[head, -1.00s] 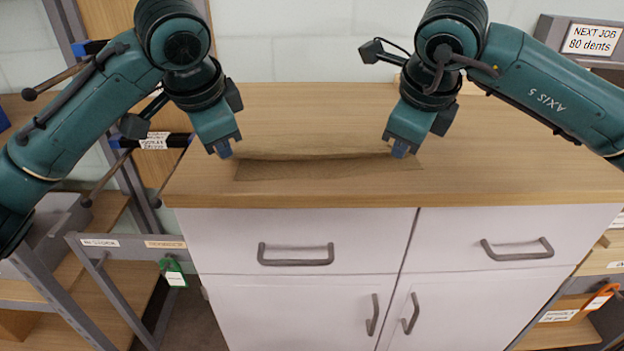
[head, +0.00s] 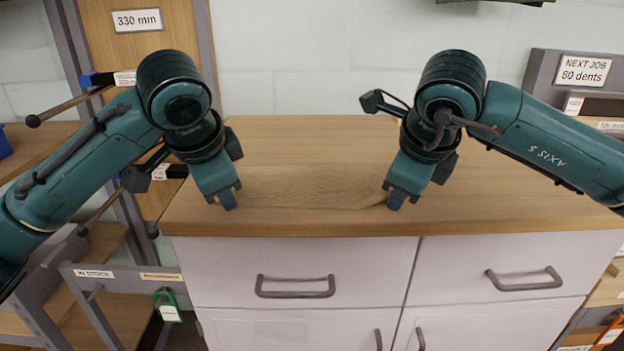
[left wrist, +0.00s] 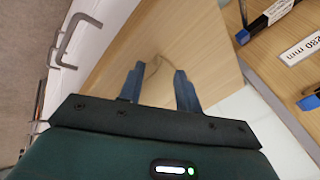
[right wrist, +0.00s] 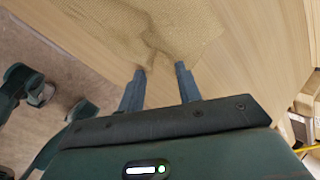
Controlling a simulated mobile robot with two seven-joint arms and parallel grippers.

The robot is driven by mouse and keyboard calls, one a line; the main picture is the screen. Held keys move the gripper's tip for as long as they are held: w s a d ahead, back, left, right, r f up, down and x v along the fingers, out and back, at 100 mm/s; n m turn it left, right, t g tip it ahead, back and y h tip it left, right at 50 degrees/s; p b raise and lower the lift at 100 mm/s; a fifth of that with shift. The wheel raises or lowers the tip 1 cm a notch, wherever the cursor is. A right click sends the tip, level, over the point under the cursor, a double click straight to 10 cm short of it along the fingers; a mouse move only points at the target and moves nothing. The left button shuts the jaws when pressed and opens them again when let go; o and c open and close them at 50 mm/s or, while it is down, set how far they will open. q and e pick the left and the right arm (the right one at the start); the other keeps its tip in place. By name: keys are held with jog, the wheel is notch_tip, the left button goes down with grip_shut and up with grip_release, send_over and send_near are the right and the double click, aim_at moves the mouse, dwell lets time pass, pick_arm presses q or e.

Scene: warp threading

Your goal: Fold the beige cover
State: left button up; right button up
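The beige cover (head: 310,187) lies on the wooden worktop between my two grippers, looking mostly flat, with a slight ripple near its right end. My left gripper (head: 228,200) is at its left end, low over the worktop; in the left wrist view (left wrist: 160,78) its fingers are apart, with a thin curved cloth edge just beyond the tips. My right gripper (head: 395,200) is at its right end. In the right wrist view (right wrist: 162,75) its fingers are apart, and the woven cover (right wrist: 145,25) spreads beyond them with a raised crease near the tips.
The worktop (head: 520,190) is clear to the right and behind the cover. Its front edge is close to both grippers, above white drawers (head: 300,262). A rack with rods stands at the left. A grey unit labelled "NEXT JOB 80 dents" (head: 583,70) stands at the back right.

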pick_arm(q)
jog(key=shift+o, duration=0.3)
jog(key=shift+s+r, duration=0.1)
jog(key=shift+r, duration=0.15)
pick_arm(e)
jog(key=shift+o, duration=0.2)
jog(key=shift+s+r, duration=0.1)
jog(key=shift+r, duration=0.15)
pick_arm(q)
jog(key=s+v, duration=0.1)
jog(key=v, duration=0.9)
jog(key=shift+f, duration=0.15)
pick_arm(e)
jog(key=s+v, duration=0.1)
jog(key=v, duration=0.9)
jog(key=shift+f, duration=0.15)
pick_arm(q)
jog(key=shift+c, duration=0.3)
pick_arm(e)
jog(key=shift+c, duration=0.3)
